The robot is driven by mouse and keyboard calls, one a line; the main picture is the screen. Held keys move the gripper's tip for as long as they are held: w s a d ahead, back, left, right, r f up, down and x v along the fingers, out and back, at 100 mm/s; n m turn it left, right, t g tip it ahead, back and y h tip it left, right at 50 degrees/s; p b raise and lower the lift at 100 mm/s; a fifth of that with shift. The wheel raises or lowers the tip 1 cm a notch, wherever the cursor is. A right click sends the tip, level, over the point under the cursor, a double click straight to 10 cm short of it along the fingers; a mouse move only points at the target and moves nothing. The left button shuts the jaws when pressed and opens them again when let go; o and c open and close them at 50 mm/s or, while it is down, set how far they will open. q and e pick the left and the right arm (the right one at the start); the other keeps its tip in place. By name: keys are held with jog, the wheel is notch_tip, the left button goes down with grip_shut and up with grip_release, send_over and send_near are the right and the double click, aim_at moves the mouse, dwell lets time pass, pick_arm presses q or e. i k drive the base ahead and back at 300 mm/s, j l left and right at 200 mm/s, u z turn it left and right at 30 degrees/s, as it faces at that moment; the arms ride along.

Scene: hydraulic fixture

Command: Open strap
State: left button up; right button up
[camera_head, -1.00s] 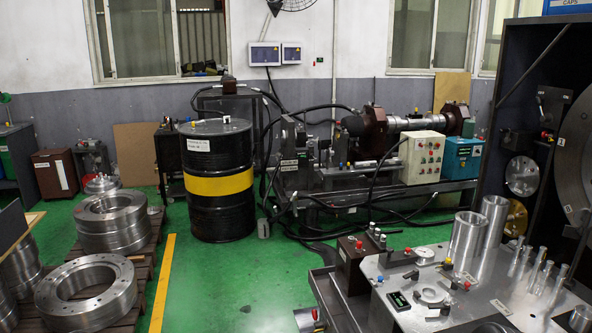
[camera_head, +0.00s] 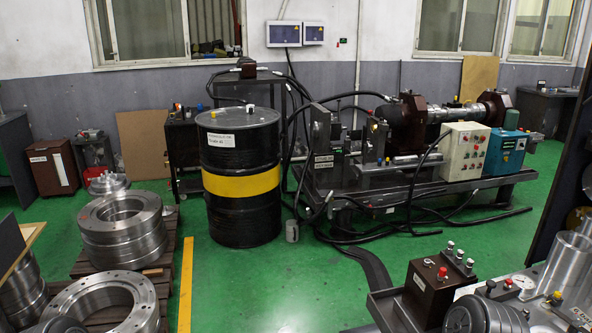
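A hydraulic fixture (camera_head: 412,128) stands on a dark steel bench right of centre, near the back wall. It has a bright metal shaft (camera_head: 457,113) between two dark red-brown end blocks. I cannot make out a strap on it; any strap is too small to tell or hidden. Hoses run from the fixture to the floor and to the left. Neither of my grippers can be made out, so their states do not show.
A black drum (camera_head: 241,216) with a yellow band stands left of the fixture. Steel rings (camera_head: 122,238) sit on pallets at left. A bench with a brown switch box (camera_head: 436,286) fills the lower right. Green floor (camera_head: 270,290) is clear in the middle; hoses lie before the fixture.

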aim_at(376, 120)
jog(key=i+j, duration=0.1)
jog(key=i, duration=0.45)
jog(key=i+z, duration=0.1)
jog(key=i, duration=0.4)
jog(key=i+j, duration=0.2)
jog(key=i, duration=0.35)
jog(key=i+j+z, duration=0.1)
jog(key=i, duration=0.4)
jog(key=i+l+z, duration=0.2)
jog(key=i, duration=0.4)
jog(key=i+j+z, duration=0.2)
jog(key=i, duration=0.45)
jog(key=i+z, duration=0.2)
jog(key=i, duration=0.4)
jog(key=i+j+z, duration=0.2)
jog(key=i, duration=0.45)
jog(key=i+l, duration=1.35)
jog(key=i+l+u, duration=0.1)
jog(key=l, duration=0.3)
jog(key=i+l+u, duration=0.1)
jog(key=l, duration=0.3)
jog(key=l+u, duration=0.1)
jog(key=l, duration=0.3)
jog(key=i, duration=0.05)
